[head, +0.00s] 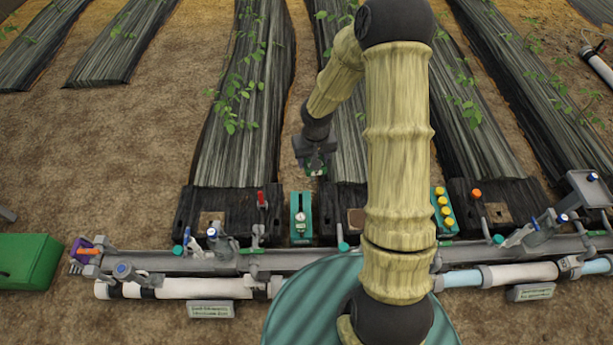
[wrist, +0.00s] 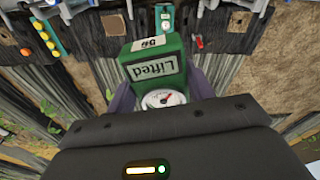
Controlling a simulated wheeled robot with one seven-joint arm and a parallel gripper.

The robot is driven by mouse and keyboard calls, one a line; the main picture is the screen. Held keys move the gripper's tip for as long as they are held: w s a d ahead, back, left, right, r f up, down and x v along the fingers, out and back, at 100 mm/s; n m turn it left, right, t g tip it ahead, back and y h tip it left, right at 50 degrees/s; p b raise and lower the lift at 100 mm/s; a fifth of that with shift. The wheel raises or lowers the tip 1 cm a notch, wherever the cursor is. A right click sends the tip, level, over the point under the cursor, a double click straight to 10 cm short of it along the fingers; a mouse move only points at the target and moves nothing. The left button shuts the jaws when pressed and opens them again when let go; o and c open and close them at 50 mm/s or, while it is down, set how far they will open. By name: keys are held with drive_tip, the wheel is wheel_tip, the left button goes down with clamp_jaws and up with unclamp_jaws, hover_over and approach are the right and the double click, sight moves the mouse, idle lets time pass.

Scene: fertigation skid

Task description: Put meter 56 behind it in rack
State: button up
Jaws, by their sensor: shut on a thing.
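In the head view my gripper (head: 316,162) holds the meter (head: 316,170) above the middle bed, beyond the pipe. A teal rack (head: 293,230) stands by the pipe, nearer than my gripper and slightly left, with one gauge meter (head: 300,217) in it. The rack also shows at the top of the wrist view (wrist: 164,29). The held meter's lower part is hidden.
A teal holder with yellow caps (head: 444,213) stands right of my arm. A red-handled valve (head: 261,199) stands close left of the rack. The grey pipe (head: 190,261) runs across the front. A green box (head: 28,260) lies far left.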

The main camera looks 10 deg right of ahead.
idle(0.3)
drive_tip(key=w+f+b, duration=0.7)
drive_tip(key=f+b, duration=0.4)
drive_tip(key=f, duration=0.3)
drive_tip(key=w+f+m+b, duration=0.1)
drive_tip(key=w+f+b, duration=0.6)
drive_tip(key=f+b, duration=0.5)
drive_tip(key=w+f+m+b, duration=0.1)
drive_tip(key=w+f+b, duration=0.6)
drive_tip(key=f+b, duration=0.4)
wheel_tip(320, 180, down, 5)
drive_tip(key=shift+w+d+r+b, duration=0.1)
drive_tip(key=shift+w+d+b, duration=0.05)
drive_tip(key=shift+w+b, duration=0.2)
wheel_tip(320, 180, down, 12)
drive_tip(key=b, duration=0.8)
drive_tip(key=shift+f, duration=0.25)
drive_tip(key=shift+s+f+b, duration=0.1)
drive_tip(key=shift+f+b, duration=1.05)
drive_tip(key=shift+f, duration=0.95)
drive_tip(key=o, duration=1.1)
